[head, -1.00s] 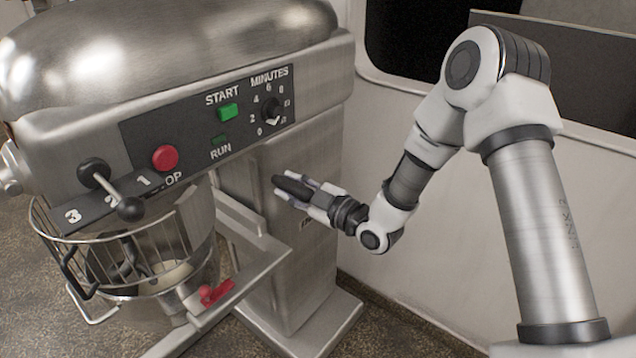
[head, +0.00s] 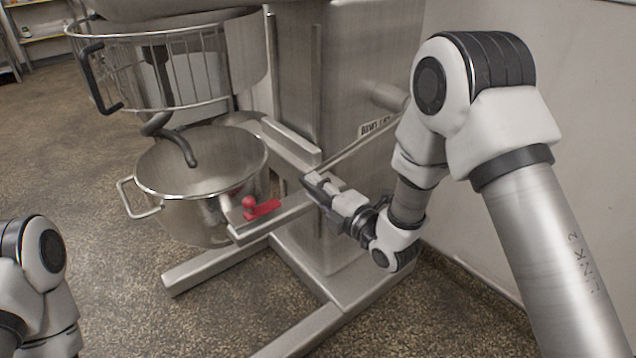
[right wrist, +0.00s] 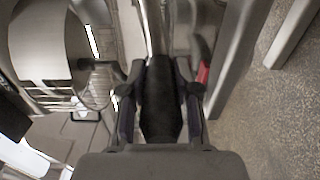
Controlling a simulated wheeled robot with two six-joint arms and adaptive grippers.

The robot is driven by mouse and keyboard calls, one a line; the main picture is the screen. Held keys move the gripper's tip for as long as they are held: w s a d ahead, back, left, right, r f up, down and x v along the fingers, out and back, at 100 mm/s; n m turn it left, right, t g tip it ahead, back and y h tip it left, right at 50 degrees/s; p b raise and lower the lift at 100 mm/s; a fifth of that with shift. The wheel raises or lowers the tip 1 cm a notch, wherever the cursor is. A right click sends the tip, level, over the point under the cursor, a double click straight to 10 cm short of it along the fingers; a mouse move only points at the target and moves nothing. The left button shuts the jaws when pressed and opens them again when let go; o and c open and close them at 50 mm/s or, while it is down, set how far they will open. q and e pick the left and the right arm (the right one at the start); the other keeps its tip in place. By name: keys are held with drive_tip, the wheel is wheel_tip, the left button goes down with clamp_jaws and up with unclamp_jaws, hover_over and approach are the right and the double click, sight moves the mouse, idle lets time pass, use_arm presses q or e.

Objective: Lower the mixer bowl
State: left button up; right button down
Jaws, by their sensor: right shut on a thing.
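The steel mixer bowl (head: 185,215) hangs in its carrier arms (head: 285,212), with its rim clear below the wire guard (head: 195,75). The dark dough hook (head: 178,140) reaches down into the bowl's mouth. My right gripper (head: 322,190) is shut on the black grip of the lift lever, beside the carrier arm. The lever's rod (head: 362,140) slopes down to it from the column. In the right wrist view the black grip (right wrist: 160,100) lies between the two fingers. My left gripper is out of view; only part of that arm shows at lower left.
A red clamp (head: 262,208) sits on the near carrier arm, close to my right gripper. The mixer column (head: 365,60) stands behind, and its base legs (head: 215,268) spread over the floor. A wall (head: 500,25) is at the right. The floor at left is open.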

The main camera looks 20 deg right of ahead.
drive_tip(key=w+d+f+n+b, duration=0.1)
drive_tip(key=d+f+b, duration=0.1)
drive_tip(key=f+b, duration=0.2)
drive_tip(key=w+d+f+n+b, duration=0.1)
drive_tip(key=d+f+n+b, duration=0.1)
drive_tip(key=f, duration=0.8)
drive_tip(key=shift+w+d+n+b, duration=0.15)
drive_tip(key=shift+d+n+b, duration=0.15)
drive_tip(key=shift+d+b, duration=0.55)
drive_tip(key=c, duration=0.9)
unclamp_jaws()
drive_tip(key=shift+f, duration=0.1)
drive_tip(key=shift+o, duration=0.4)
drive_tip(key=shift+w+d+f, duration=0.15)
drive_tip(key=v, duration=1.2)
